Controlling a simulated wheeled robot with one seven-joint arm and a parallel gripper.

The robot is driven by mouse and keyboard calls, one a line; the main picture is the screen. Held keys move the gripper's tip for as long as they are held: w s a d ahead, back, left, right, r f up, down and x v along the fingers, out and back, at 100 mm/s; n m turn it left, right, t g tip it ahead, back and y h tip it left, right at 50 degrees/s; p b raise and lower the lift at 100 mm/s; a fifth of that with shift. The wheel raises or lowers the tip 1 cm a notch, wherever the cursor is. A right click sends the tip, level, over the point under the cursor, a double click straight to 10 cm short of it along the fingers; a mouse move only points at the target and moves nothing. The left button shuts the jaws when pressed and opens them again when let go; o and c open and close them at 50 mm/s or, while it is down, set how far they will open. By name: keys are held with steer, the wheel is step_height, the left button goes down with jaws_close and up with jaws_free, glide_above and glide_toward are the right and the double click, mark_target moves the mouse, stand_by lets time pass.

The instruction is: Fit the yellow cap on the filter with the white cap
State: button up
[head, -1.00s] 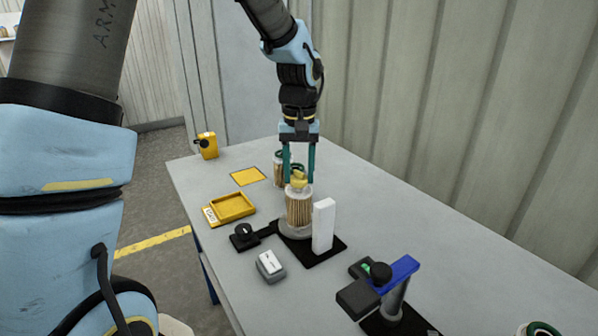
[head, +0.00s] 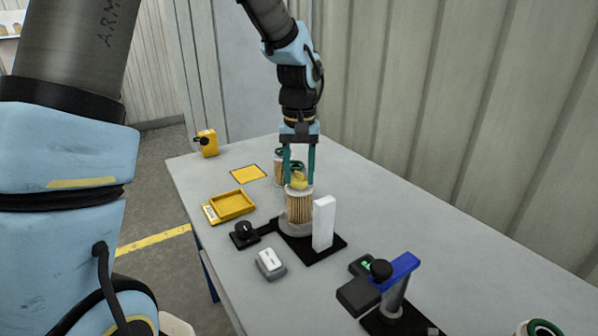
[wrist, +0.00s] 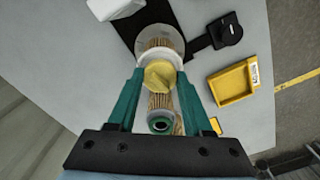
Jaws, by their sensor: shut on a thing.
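My gripper (head: 299,183) points down with its green fingers closed on the yellow cap (head: 299,178). The cap also shows between the fingers in the wrist view (wrist: 159,75). The cap is at the top of a pleated tan filter (head: 299,209) with a pale, whitish end. This filter stands upright in a black-based holder (head: 325,251) with a white upright block (head: 323,223). The cap appears to touch the filter's top, but I cannot tell whether it is seated.
Green-topped filters (head: 280,171) stand just behind. A yellow tray (head: 232,204), yellow mat (head: 248,174) and grey-white box (head: 270,263) lie to the left. A blue-topped stand (head: 397,272) and another green-topped filter (head: 538,328) are at front right. The table's right side is clear.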

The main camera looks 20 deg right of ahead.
stand_by(0.3)
steer(key=o, duration=1.1)
steer(key=shift+o, duration=0.4)
steer(key=shift+o, duration=0.9)
steer(key=shift+r+p, duration=0.85)
steer(key=shift+r, duration=0.15)
